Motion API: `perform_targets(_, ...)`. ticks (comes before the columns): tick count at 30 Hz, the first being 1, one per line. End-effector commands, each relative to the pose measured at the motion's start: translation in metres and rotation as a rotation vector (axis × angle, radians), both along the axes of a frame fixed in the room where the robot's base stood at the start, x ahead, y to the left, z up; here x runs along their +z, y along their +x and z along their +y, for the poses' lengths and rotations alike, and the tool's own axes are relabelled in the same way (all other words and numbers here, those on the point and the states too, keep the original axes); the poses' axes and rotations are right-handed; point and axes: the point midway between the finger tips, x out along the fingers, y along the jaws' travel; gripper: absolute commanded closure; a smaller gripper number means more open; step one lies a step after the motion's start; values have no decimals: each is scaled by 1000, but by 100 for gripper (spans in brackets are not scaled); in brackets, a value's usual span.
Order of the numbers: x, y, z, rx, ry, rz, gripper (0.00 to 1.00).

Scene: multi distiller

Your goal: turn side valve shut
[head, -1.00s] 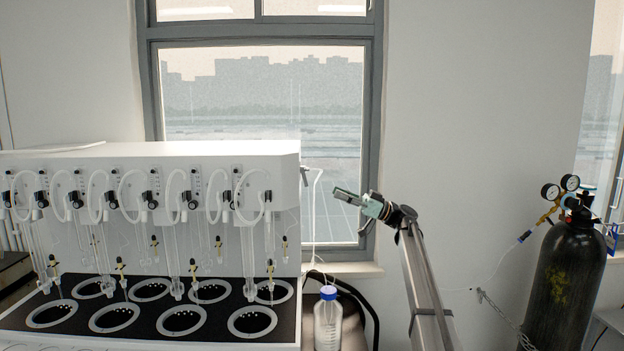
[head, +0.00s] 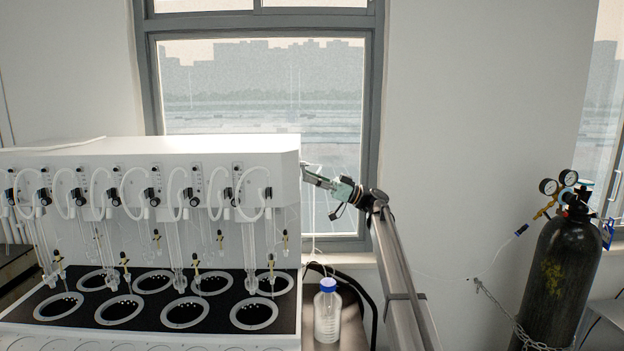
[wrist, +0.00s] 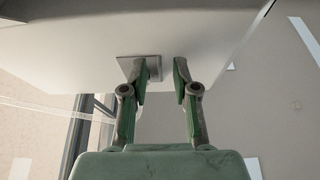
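The white multi-unit distiller (head: 230,155) stands at the left in the head view. My gripper (head: 309,172) is at the upper part of its right side face. In the wrist view my gripper (wrist: 161,75) has its two green-grey fingers apart, with a clear gap between them. A small grey square fitting, apparently the side valve (wrist: 154,65), sits on the white side face (wrist: 75,45). The left finger overlaps this fitting in the picture, and the right finger is just right of it. Contact cannot be told. The valve's handle cannot be made out behind the fingers.
A clear bottle with a blue cap (head: 327,312) stands below my arm beside the distiller. A black gas cylinder with gauges (head: 562,275) stands at the right. The window (head: 262,95) is behind. The wall between window and cylinder is clear.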

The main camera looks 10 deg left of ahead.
Motion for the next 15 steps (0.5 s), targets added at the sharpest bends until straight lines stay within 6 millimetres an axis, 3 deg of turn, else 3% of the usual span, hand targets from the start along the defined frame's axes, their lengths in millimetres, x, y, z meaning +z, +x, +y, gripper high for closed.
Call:
perform_targets(1,0,0,0,0,0,0,89)
perform_targets(2,0,0,0,0,0,0,99)
perform_targets(3,0,0,0,0,0,0,100)
perform_targets(15,-7,0,2,1,44,4,100)
